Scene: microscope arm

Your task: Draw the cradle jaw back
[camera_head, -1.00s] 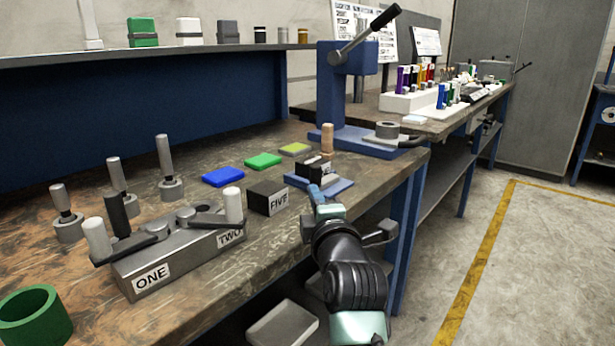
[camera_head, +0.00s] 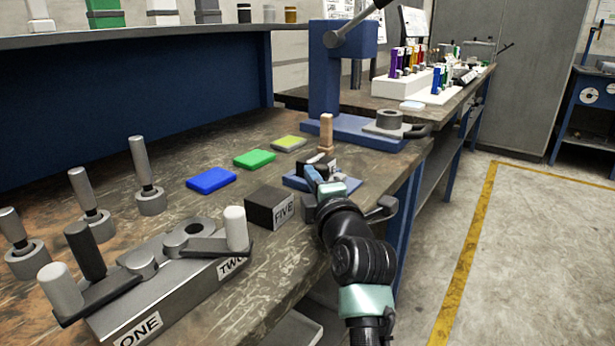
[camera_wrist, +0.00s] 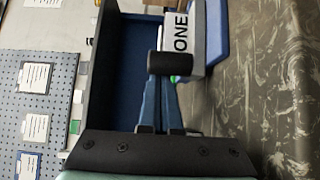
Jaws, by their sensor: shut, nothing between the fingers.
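The small cradle fixture sits on a blue base plate (camera_head: 296,182) near the bench's front edge, with a pale wooden peg (camera_head: 326,130) upright at its far side. In the wrist view a block with a white ONE label (camera_wrist: 181,32) stands on a blue plate (camera_wrist: 216,30). A black cylindrical knob (camera_wrist: 170,65) sticks out beside this block. My gripper (camera_wrist: 163,80) is shut and empty, its blue fingertips at the knob; contact is unclear. In the head view my gripper (camera_head: 311,174) partly hides the fixture. Which part is the jaw is hard to tell.
A black block marked FIVE (camera_head: 270,208) stands left of the fixture. Blue (camera_head: 211,180), green (camera_head: 254,159) and yellow (camera_head: 289,144) pads lie behind. A lever press (camera_head: 340,80) stands at the back. A grey clamp block (camera_head: 180,275) with levers is at front left.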

